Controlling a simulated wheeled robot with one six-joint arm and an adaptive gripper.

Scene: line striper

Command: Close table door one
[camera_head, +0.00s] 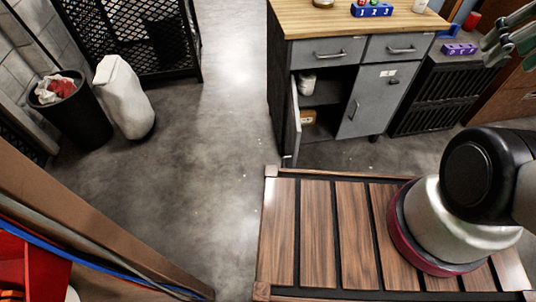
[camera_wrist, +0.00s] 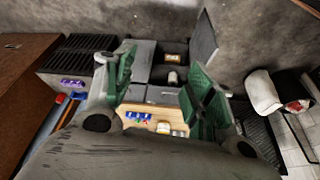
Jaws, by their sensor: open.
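The grey work table (camera_head: 345,24) has a wooden top and two lower doors. Its left door (camera_head: 291,120) stands open, swung out toward the camera and seen nearly edge-on. The right door (camera_head: 367,101) is shut. The wrist view is turned over; there the open door (camera_wrist: 205,38) stands beyond the fingers, beside the open compartment (camera_wrist: 172,60). My gripper (camera_wrist: 163,80) is open and empty, its green fingers spread apart. The fingers also show at the head view's upper right edge, apart from the door.
A small box and a jar sit inside the compartment. Numbered blocks (camera_head: 371,10) lie on the tabletop. A black bin (camera_head: 80,122), a white container (camera_head: 124,95) and a mesh cabinet (camera_head: 130,35) stand at left. The floor (camera_head: 220,130) left of the table is clear.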

